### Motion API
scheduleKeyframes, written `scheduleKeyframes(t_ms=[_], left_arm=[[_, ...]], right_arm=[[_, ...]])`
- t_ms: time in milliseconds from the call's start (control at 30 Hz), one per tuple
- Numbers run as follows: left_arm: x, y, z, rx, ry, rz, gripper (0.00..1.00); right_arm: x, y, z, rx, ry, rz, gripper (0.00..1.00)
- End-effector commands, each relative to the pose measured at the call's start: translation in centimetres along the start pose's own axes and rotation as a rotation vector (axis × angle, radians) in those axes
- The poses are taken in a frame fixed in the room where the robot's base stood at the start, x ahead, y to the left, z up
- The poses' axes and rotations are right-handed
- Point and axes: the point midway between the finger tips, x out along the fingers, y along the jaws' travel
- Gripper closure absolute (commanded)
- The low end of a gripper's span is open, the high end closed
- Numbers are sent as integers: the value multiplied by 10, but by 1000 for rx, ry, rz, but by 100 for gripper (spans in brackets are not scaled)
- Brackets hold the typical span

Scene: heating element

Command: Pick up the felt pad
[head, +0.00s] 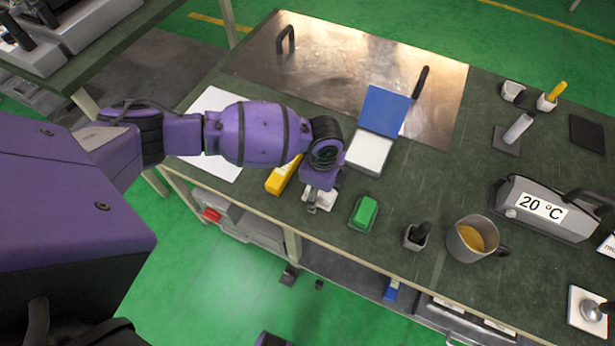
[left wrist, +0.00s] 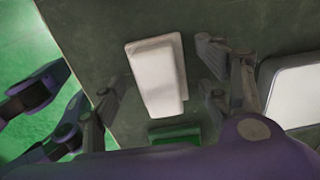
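A white block (left wrist: 158,75), which looks like the felt pad, lies on the dark green table top. In the left wrist view it is between the spread fingers of my left gripper (left wrist: 160,98), with gaps on both sides. In the head view the gripper (head: 318,205) is over the pad near the table's front edge and hides much of it; a white part (head: 325,198) shows beside the fingers. My left gripper is open and holds nothing.
A green block (head: 363,212) lies just right of the pad, and a yellow object (head: 283,176) just left. A white box with a raised blue lid (head: 384,110) stands behind. A small holder (head: 416,237) and a mug (head: 470,240) are further right.

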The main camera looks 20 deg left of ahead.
Motion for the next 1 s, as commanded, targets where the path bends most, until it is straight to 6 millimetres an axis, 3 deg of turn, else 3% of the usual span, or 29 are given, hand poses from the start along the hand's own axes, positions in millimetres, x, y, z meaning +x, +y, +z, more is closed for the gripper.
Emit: scheduleKeyframes(t_ms=[33, 400, 767, 900, 1000], left_arm=[[-2, -2, -1, 1, 0, -3, 39], [-2, -2, -1, 0, 0, -4, 85], [-12, -3, 0, 0, 1, -5, 85], [-33, -3, 0, 1, 1, -7, 85], [-52, 11, -5, 5, 2, -5, 85]], right_arm=[[0, 0, -1, 0, 2, 0, 60], [0, 0, -6, 0, 11, 0, 60], [0, 0, -7, 0, 12, 0, 60], [-2, 0, -9, 1, 13, 0, 60], [-4, 0, -12, 2, 16, 0, 60]])
